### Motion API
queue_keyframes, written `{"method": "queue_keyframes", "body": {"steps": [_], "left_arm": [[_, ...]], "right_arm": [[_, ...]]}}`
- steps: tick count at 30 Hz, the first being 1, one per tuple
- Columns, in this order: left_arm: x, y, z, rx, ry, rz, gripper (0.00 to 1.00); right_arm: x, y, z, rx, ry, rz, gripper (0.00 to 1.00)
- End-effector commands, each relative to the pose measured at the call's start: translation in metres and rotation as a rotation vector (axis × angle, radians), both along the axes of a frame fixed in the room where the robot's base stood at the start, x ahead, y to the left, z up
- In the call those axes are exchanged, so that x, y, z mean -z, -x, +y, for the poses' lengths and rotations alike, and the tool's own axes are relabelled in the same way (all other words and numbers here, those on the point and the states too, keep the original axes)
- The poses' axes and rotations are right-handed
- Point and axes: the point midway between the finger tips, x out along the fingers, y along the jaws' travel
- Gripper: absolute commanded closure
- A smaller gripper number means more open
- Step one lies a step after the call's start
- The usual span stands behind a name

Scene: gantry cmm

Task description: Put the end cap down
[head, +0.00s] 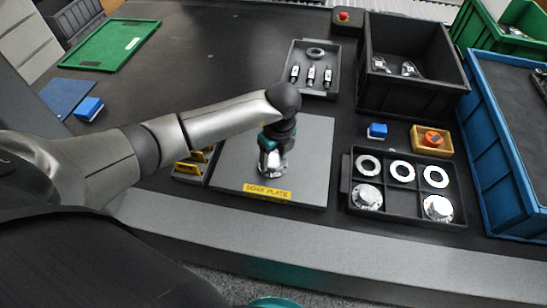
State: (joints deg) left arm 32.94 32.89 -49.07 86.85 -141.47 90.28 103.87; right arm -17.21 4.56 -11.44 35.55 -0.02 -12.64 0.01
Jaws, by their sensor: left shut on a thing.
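My left gripper (270,156) points down over the grey soak plate (308,150), which has a yellow label on its front edge. It is shut on a shiny silver end cap (275,172), partly hidden by the gripper. The cap is at or just above the plate's surface; I cannot tell if it touches. Two similar silver flanged parts sit in the front left (367,196) and front right (438,207) compartments of a black divided tray (403,219). My right gripper is not in view.
White rings (402,171) lie in the tray's back compartments. A yellow box (417,142) and a blue block (377,130) stand behind it. A black crate (410,100), a blue crate (495,140) and a small tray (318,92) stand farther back or right. The plate's right part is clear.

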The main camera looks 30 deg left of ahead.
Motion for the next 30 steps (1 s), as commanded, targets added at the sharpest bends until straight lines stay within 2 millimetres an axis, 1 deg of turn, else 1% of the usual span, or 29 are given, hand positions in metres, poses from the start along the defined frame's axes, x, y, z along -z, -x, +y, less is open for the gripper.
{"method": "queue_keyframes", "body": {"steps": [7, 10, 11, 18, 26, 28, 30], "left_arm": [[0.000, -0.001, 0.000, 0.000, 0.000, -0.003, 1.00], [0.003, -0.001, 0.000, 0.000, 0.000, -0.003, 1.00], [0.003, -0.001, 0.000, 0.000, 0.000, -0.002, 0.37], [0.002, 0.000, 0.000, 0.000, 0.001, -0.002, 0.10], [0.002, 0.000, 0.000, 0.000, 0.001, -0.002, 0.09], [-0.002, -0.001, 0.000, 0.000, 0.001, -0.002, 0.09], [-0.010, -0.001, -0.001, 0.000, 0.002, -0.004, 0.09]], "right_arm": [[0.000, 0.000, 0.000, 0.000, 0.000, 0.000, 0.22], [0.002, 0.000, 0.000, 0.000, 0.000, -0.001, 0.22], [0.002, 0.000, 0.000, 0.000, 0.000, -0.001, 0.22], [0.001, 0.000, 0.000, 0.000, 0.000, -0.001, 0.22], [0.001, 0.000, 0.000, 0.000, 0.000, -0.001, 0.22], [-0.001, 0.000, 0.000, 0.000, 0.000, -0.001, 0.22], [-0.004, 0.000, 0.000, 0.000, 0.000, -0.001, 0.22]]}}
